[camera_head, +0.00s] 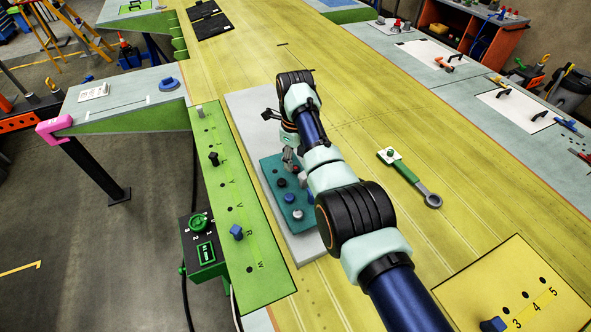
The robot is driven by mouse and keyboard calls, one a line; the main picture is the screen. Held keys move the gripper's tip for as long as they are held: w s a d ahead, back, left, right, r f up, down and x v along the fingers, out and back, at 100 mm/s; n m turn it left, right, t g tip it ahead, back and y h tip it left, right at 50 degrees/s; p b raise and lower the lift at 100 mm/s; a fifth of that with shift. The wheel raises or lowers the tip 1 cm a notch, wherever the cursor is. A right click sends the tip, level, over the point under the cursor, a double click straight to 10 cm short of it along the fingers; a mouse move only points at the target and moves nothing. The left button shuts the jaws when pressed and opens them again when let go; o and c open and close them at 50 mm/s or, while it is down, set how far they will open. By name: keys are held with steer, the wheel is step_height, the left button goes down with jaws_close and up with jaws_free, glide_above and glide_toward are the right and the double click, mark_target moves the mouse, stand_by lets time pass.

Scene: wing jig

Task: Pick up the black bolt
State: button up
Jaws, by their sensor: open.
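A black bolt (213,158) stands upright in the green strip (223,208), left of my arm. My gripper (291,163) is over the far end of the teal block (272,172), to the right of that bolt and apart from it. It is open, and its fingers are small and partly hidden by my arm. The teal block carries a dark round piece or hole (281,183), a blue piece (289,198) and a grey piece (297,213). I cannot tell whether the dark spot is a bolt. My arm covers the block's right side.
A grey bolt (200,112) and a blue bolt (237,232) also stand in the green strip. A green-and-grey wrench (412,180) lies right of my arm. A yellow plate (530,295) is front right.

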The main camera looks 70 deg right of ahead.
mark_target(295, 168)
step_height(295, 168, down, 4)
steer(key=shift+s+a+r, duration=0.1)
steer(key=shift+r, duration=0.05)
jaws_close()
steer(key=shift+r, duration=0.1)
step_height(295, 168, up, 20)
steer(key=shift+p, duration=0.35)
